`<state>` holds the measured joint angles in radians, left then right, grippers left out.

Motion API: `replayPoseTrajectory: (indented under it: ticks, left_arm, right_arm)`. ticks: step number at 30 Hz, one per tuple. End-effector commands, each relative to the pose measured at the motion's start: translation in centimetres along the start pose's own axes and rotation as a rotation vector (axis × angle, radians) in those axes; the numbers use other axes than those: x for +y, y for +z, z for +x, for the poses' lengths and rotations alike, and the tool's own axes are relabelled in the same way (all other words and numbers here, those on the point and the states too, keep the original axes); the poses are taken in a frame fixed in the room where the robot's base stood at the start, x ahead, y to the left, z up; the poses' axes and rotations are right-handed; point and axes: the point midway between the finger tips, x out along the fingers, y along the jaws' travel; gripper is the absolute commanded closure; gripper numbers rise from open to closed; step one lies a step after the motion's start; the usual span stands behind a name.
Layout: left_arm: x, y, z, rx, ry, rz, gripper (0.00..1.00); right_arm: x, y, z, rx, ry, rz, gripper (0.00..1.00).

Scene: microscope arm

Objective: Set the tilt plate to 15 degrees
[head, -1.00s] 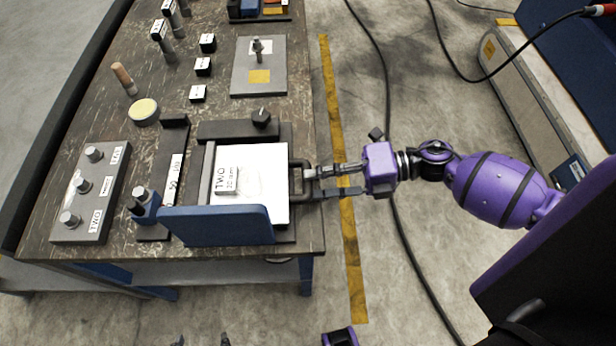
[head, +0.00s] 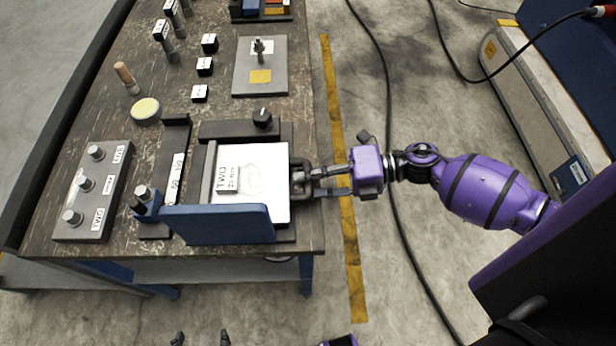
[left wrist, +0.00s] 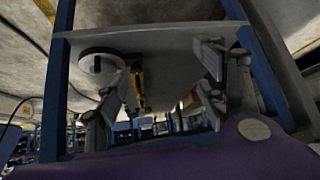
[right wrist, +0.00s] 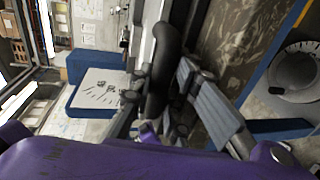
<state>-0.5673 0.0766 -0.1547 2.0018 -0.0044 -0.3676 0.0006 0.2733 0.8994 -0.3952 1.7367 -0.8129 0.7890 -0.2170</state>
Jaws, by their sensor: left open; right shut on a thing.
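The white tilt plate (head: 262,170) lies in a dark frame at the table's front right, with a block marked "TWO" (head: 228,178) on it. A dark handle (head: 298,164) sticks out from its right side. My right gripper (head: 314,182) reaches in from the right and is shut on this handle. In the right wrist view the dark handle (right wrist: 162,65) stands between the fingers. A white scale panel with tick marks (right wrist: 100,88) shows there too; its values are too small to read. My left gripper (left wrist: 165,95) is open and empty in the left wrist view.
A blue panel (head: 218,224) stands along the plate's near side. A black knob (head: 262,118) sits behind it. A grey block with several knobs (head: 78,222) is at left, and a grey base with a post (head: 275,82) is behind.

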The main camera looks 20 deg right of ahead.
Motion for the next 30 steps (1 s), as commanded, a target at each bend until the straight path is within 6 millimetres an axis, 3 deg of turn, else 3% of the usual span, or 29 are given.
replayPoseTrajectory:
  ticks: [5,10,13,22,23,24,30]
  left_arm:
    - [0.0,-1.4,-0.4,0.017,0.000,-0.002,0.35]
    - [-0.1,-4.2,-1.5,0.055,0.000,-0.010,0.35]
    - [0.3,-4.8,-2.0,0.056,0.008,-0.012,0.35]
    - [0.9,-2.8,-1.9,0.018,0.019,-0.007,0.35]
    - [0.8,-2.7,-1.9,0.016,0.019,-0.007,0.35]
    - [0.8,-2.7,-2.0,0.016,0.018,-0.007,0.35]
    - [0.5,-2.9,-2.0,0.021,0.013,-0.005,0.35]
  right_arm:
    - [1.6,0.1,-0.3,-0.001,0.001,-0.005,1.00]
    - [5.7,0.3,-0.7,-0.001,0.008,-0.014,1.00]
    - [7.1,0.3,-0.7,0.000,0.009,-0.013,1.00]
    - [6.5,0.1,-0.6,0.000,0.004,-0.003,1.00]
    - [6.5,0.1,-0.6,0.000,0.004,-0.003,0.81]
    - [6.5,0.1,-0.6,0.000,0.003,-0.003,0.76]
    - [6.4,0.0,-0.6,0.000,0.002,-0.001,0.75]
